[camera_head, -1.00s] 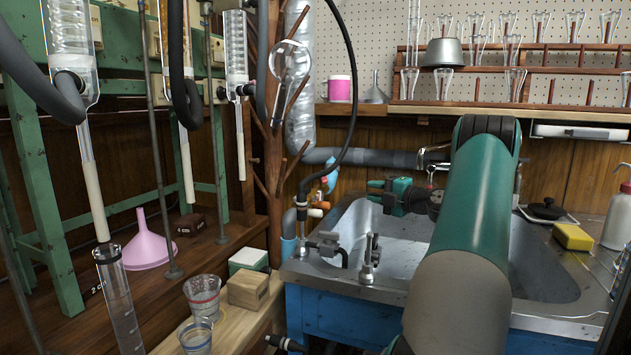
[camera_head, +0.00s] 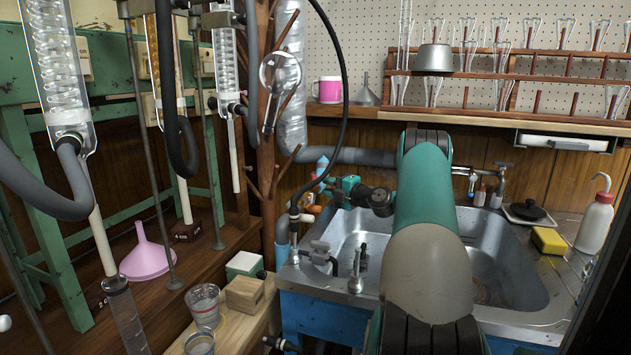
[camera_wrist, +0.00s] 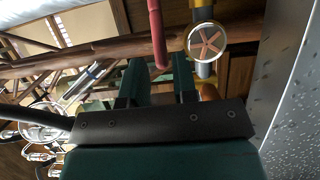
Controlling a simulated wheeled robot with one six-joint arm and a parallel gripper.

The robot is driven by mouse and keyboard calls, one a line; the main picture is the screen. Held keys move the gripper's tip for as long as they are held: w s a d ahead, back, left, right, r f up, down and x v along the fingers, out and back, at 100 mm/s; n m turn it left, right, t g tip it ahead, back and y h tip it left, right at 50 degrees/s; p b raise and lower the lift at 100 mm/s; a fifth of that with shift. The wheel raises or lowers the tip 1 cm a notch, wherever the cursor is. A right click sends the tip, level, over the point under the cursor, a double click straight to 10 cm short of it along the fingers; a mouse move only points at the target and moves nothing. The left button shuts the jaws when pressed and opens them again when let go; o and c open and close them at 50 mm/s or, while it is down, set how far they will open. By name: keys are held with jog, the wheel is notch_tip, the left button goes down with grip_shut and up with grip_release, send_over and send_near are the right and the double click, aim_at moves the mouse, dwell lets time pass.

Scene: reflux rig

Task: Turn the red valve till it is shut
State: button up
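A red bar (camera_wrist: 156,35), which may be the red valve's lever, hangs down in the wrist view. Its lower end is in line with the gap between my fingertips; I see no grip on it. Beside it on the right is a round wheel with orange-red spokes (camera_wrist: 206,41) on a pipe. I cannot tell for certain which is the red valve. My gripper (camera_wrist: 158,78) is open, its two dark green fingers apart. In the head view my gripper (camera_head: 340,189) is at the sink's back left, near small orange fittings (camera_head: 311,209); the valve is not clear there.
A metal sink (camera_head: 500,260) lies under my arm, with taps (camera_head: 356,272) at its front left. A wooden stand (camera_head: 267,170) and a black hose (camera_head: 343,100) are close left of my gripper. Glassware, beakers (camera_head: 203,302) and a pink funnel (camera_head: 146,252) stand farther left.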

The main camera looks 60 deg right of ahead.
aim_at(316, 180)
jog(key=w, duration=0.5)
jog(key=shift+w+d, duration=0.25)
jog(key=shift+w, duration=0.05)
grip_shut()
